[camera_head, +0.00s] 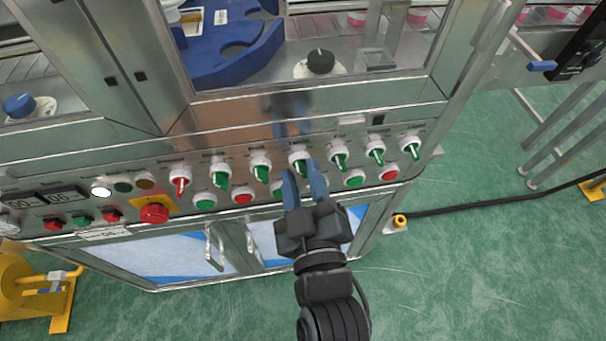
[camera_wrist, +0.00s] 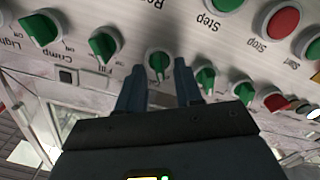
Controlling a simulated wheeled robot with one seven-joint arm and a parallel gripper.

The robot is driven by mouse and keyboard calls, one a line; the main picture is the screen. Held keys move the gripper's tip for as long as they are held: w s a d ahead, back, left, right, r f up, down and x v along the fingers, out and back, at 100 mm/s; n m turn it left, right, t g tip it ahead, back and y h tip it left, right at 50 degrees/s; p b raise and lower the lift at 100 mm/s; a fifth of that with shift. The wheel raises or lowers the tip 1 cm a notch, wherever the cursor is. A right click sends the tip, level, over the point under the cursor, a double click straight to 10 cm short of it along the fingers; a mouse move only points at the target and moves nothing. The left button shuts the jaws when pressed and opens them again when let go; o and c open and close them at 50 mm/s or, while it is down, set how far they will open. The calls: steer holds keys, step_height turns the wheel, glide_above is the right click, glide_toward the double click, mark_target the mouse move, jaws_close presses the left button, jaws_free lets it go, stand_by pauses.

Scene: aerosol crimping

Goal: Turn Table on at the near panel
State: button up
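A row of rotary switches with white collars runs along the near panel (camera_head: 130,180). My gripper (camera_head: 301,168) is in front of the fourth switch from the left, a green-handled knob (camera_head: 299,157). In the wrist view the same green knob (camera_wrist: 158,64) sits between my two blue fingertips (camera_wrist: 160,68). The fingers are apart, one on each side of it; whether they touch it is unclear. Its label is hidden, so I cannot read which knob is Table. The neighbouring green knobs carry the labels Fill (camera_wrist: 104,43) and Crimp (camera_wrist: 40,28).
The leftmost switch has a red handle (camera_head: 180,181). Green and red push buttons line the row below, including a red one (camera_head: 242,198). A large red button (camera_head: 153,213) sits on a yellow plate at left. Cabinet handles (camera_head: 214,246) stick out below.

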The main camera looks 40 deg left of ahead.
steer(key=shift+c, duration=0.3)
jaws_close()
steer(key=shift+m, duration=0.4)
steer(key=m, duration=0.5)
steer(key=shift+w+d+m, duration=0.1)
steer(key=shift+m, duration=0.2)
steer(key=m, duration=0.5)
steer(key=shift+w+m, duration=0.1)
steer(key=shift+m, duration=0.2)
stand_by(0.4)
steer(key=shift+o, duration=0.3)
jaws_free()
